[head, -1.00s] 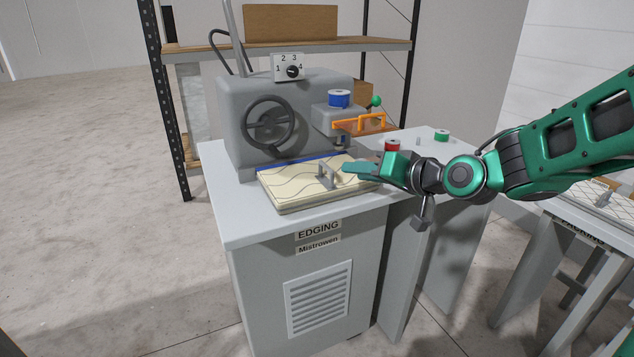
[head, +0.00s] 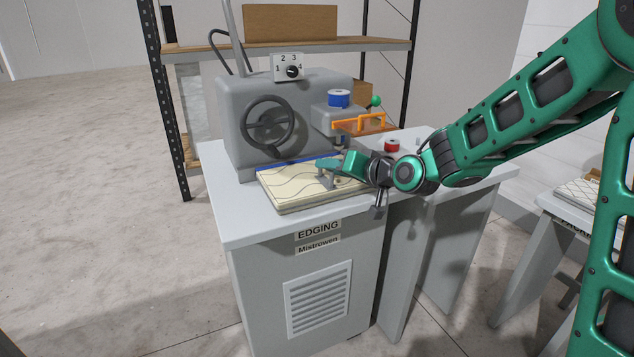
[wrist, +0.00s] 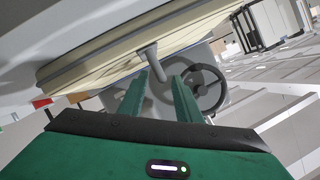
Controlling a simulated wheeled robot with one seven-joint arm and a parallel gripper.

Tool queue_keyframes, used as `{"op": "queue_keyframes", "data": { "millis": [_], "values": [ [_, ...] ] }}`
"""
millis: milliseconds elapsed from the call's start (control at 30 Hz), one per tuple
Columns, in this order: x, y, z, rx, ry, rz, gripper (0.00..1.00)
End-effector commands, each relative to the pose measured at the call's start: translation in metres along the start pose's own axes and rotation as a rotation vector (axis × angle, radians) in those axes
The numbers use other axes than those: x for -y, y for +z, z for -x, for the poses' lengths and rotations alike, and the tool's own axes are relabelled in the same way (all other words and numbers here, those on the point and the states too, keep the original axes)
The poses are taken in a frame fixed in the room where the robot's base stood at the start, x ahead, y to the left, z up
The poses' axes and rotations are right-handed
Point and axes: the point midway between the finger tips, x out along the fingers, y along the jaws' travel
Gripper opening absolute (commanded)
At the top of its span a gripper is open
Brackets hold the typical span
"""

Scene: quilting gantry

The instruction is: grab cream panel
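The cream panel (head: 280,188), with dark wavy stitch lines, lies flat on the edging machine's table. My gripper (head: 325,164) is at the handle, reaching in from the right and partly covering the panel. In the wrist view, the panel (wrist: 95,66) runs across the top and the handle (wrist: 150,55) comes down toward the gap between my fingers (wrist: 160,85). The fingers are apart, and I see no clear contact with the handle.
The grey edging machine (head: 232,115), with a handwheel (head: 268,124), stands just behind the panel. A red spool (head: 392,146) stands on the table behind my arm. Open floor lies left.

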Motion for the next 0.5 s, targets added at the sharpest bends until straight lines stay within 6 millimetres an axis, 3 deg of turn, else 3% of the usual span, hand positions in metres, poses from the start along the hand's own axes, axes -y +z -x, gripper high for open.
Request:
{"op": "queue_keyframes", "data": {
  "millis": [300, 433, 500],
  "values": [
    [0.0001, 0.0004, -0.0066, 0.001, 0.000, 0.000, 0.31],
    [0.0001, 0.0004, -0.0065, 0.001, 0.000, 0.000, 0.02],
    [-0.0001, 0.0004, -0.0065, 0.001, 0.001, 0.000, 0.00]
  ]
}}
